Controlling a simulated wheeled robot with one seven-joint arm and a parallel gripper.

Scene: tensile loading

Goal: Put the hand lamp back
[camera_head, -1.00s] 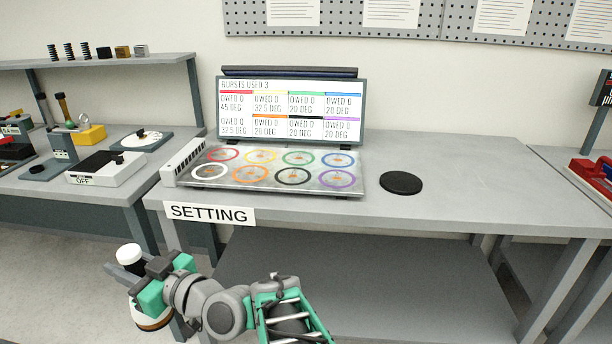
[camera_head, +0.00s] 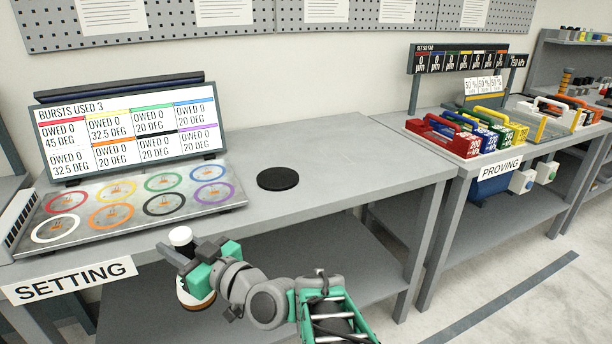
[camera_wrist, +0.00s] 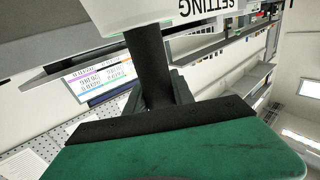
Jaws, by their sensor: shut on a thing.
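My gripper (camera_head: 183,258) is shut on the hand lamp, in front of the setting bench at its front edge. The lamp shows a white cap with a black band (camera_head: 181,237) above the fingers and a pale round base with a brown-orange rim (camera_head: 194,296) below them. Its middle is hidden by the fingers. It looks roughly upright. In the wrist view my dark finger (camera_wrist: 150,65) reaches up to a white surface, and I cannot tell clearly where the lamp ends. A flat black round pad (camera_head: 278,179) lies bare on the bench, behind and right of the gripper.
The setting bench (camera_head: 345,165) is clear around and right of the pad. A metal plate with coloured rings (camera_head: 135,212) and a screen (camera_head: 130,130) stand at its left. The proving bench at right holds colourful cases (camera_head: 450,137). A SETTING sign (camera_head: 70,281) hangs on the front edge.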

